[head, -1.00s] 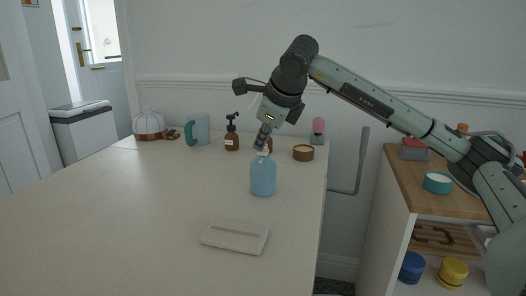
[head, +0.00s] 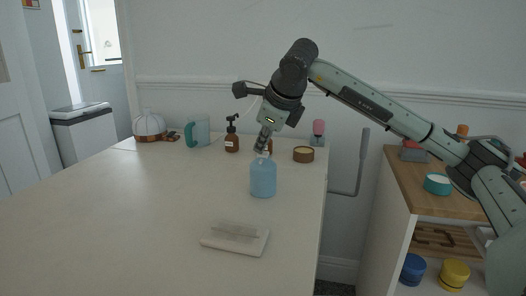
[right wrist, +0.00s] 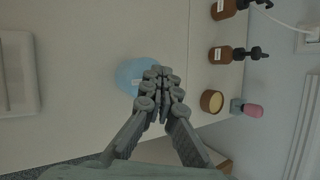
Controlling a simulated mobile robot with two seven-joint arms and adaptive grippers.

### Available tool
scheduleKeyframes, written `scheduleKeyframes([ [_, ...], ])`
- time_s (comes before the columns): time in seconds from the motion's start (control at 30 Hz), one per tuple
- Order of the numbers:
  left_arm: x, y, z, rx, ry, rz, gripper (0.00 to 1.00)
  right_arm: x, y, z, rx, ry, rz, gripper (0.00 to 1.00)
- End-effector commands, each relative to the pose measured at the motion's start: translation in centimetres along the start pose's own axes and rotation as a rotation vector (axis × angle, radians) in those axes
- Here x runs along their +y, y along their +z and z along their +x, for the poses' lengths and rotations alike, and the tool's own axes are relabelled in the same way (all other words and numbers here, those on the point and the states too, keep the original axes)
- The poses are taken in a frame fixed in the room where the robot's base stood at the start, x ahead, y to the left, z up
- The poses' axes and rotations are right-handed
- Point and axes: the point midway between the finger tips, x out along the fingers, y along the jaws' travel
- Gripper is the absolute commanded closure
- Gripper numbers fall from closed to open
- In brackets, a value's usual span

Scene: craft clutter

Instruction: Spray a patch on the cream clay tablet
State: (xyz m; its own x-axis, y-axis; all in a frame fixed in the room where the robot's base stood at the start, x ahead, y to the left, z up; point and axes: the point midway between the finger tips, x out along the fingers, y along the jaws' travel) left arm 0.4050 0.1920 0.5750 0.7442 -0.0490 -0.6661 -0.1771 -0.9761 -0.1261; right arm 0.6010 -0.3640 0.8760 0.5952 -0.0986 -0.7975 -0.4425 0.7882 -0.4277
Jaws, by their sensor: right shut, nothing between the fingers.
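The cream clay tablet (head: 234,246) lies flat near the front of the table; it also shows at the left edge of the right wrist view (right wrist: 32,75). A greyish, blurry patch covers part of its top. A translucent blue spray bottle (head: 263,180) stands upright behind it, and its body also shows in the right wrist view (right wrist: 128,70). My right gripper (head: 262,149) is shut, fingers pointing down at the bottle's top, with nothing held between them. The fingers (right wrist: 162,80) hide most of the bottle's head, so I cannot tell whether they touch it. My left gripper is out of view.
Behind the bottle stand a brown pump bottle (head: 232,138), a teal-handled jug (head: 200,131), a round brown tin (head: 303,154) and a pink-topped item (head: 318,130). A wooden-topped shelf unit (head: 397,179) is at right. The table's left and front are clear.

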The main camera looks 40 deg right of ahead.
Motion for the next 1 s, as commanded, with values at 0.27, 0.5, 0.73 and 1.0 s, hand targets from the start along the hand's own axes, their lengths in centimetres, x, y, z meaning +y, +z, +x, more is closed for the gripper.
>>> scheduleKeyframes([
  [0.27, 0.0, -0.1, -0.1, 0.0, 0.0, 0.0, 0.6, -0.1, 0.0, -0.1, 0.002, -0.001, 0.001, 1.0],
  [0.5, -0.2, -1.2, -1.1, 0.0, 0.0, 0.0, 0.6, -1.0, 0.9, -1.7, 0.0, -0.002, 0.001, 1.0],
  [0.73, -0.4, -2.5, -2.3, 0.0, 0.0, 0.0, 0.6, -1.9, 1.9, -3.6, -0.002, -0.001, 0.001, 1.0],
  [1.0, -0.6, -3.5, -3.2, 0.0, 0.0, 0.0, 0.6, -2.7, 2.7, -5.0, -0.002, -0.001, 0.002, 1.0],
])
